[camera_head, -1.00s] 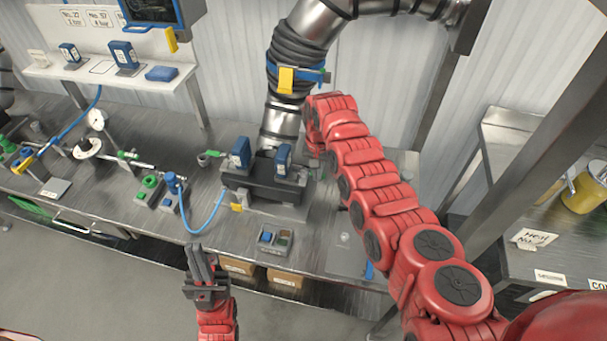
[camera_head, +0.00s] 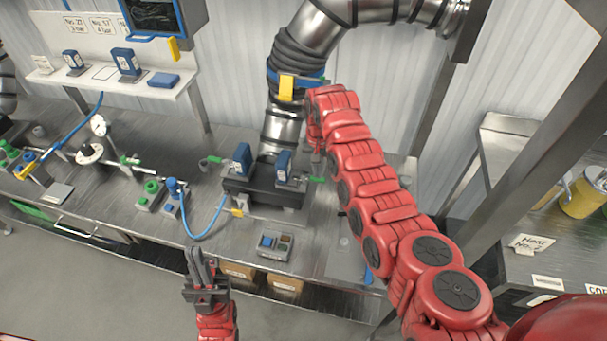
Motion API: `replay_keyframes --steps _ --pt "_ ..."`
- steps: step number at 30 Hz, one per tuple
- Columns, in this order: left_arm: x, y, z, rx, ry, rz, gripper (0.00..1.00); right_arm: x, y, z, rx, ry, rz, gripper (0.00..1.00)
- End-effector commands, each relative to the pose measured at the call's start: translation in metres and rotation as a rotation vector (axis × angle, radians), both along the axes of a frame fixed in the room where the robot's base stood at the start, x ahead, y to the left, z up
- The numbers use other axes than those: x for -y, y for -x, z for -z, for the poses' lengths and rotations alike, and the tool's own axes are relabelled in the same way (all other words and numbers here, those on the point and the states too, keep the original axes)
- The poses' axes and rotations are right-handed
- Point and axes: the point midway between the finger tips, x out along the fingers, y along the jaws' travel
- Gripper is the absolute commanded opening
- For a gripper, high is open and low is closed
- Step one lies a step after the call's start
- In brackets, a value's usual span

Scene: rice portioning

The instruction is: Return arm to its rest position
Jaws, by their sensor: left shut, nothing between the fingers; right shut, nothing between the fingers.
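My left gripper (camera_head: 196,256) is at the bottom left of centre, pointing up in the picture, in front of the bench's front edge. Its dark fingers are shut together with nothing between them. My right arm (camera_head: 365,180) is a thick red segmented arm that rises from the lower right and reaches over the bench towards the steel duct. Its far end is by the right side of the black base unit; the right gripper is hidden there behind the arm.
A steel duct (camera_head: 283,130) stands behind. A right-hand shelf holds a yellow pot (camera_head: 583,195). The floor at lower left is clear.

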Motion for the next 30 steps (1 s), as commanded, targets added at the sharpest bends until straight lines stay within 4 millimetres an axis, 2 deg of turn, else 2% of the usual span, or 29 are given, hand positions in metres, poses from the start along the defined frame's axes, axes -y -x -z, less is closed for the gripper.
replay_keyframes --steps 3,6,22,26,30 --pt "0.0 0.0 -0.004 0.0 0.0 0.0 0.0 -0.001 0.002 -0.016 0.001 -0.001 0.0 0.0" --pt "0.0 0.0 -0.004 0.0 0.0 0.0 0.0 -0.001 0.004 -0.023 0.0 -0.001 0.0 0.0" --pt "0.0 0.0 -0.004 0.0 0.0 0.0 0.0 -0.002 0.002 -0.021 0.011 -0.005 -0.001 0.0" --pt "0.0 0.0 -0.004 0.0 0.0 0.0 0.0 -0.008 -0.021 -0.002 0.124 -0.044 -0.01 0.0" --pt "0.0 0.0 -0.004 0.0 0.0 0.0 0.0 -0.014 -0.068 0.032 0.396 -0.113 -0.018 0.0"
